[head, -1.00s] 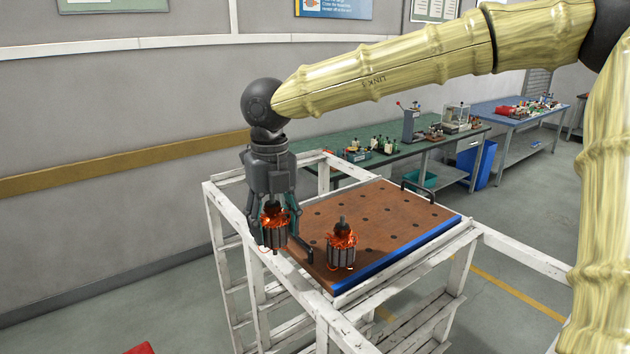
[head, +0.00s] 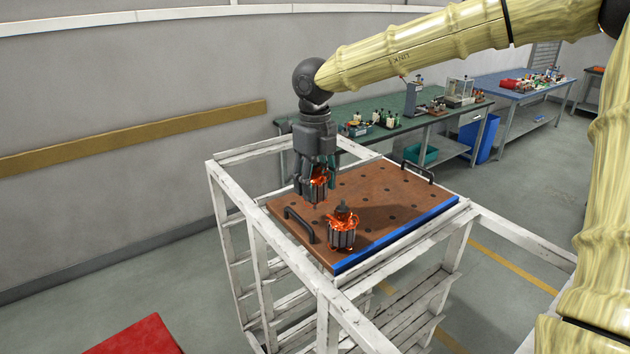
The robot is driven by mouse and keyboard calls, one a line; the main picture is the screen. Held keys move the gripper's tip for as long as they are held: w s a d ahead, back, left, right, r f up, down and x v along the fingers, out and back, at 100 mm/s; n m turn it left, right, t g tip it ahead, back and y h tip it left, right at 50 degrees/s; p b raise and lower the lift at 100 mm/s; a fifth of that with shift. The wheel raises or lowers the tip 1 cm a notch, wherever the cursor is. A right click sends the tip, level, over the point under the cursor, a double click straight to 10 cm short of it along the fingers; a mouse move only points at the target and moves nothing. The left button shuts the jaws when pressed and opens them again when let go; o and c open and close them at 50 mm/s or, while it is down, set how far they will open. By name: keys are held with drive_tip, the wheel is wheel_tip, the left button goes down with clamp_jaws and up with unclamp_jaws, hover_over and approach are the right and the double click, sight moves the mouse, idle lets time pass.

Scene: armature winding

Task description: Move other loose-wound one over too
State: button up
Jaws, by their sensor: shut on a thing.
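My gripper (head: 316,190) is shut on a loose-wound armature (head: 319,186) with orange copper windings and a dark grey core. It hangs upright over the left part of the brown board, and I cannot tell whether its lower end touches the board. The fingers hide part of it. A second armature (head: 342,230) with loose orange wire stands upright on the board near its front edge, to the right of and nearer than the held one. The brown board (head: 400,198) has rows of dark holes and a blue front edge.
The board lies on a white slatted rack (head: 337,309) and has a dark handle at the left (head: 299,226) and another at the far right (head: 418,172). Most of its right side is clear. Behind stand a green bench (head: 390,133) and a blue bench (head: 520,88). Something red (head: 135,338) shows at lower left.

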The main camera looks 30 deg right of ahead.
sight(315, 203)
drive_tip(key=shift+f+b, duration=1.55)
drive_tip(key=shift+f, duration=0.15)
drive_tip(key=shift+p, duration=0.5)
drive_tip(key=shift+s+f, duration=0.1)
drive_tip(key=shift+f, duration=1)
idle(0.4)
drive_tip(key=o, duration=1.5)
wheel_tip(315, 203, up, 12)
drive_tip(key=shift+r, duration=0.1)
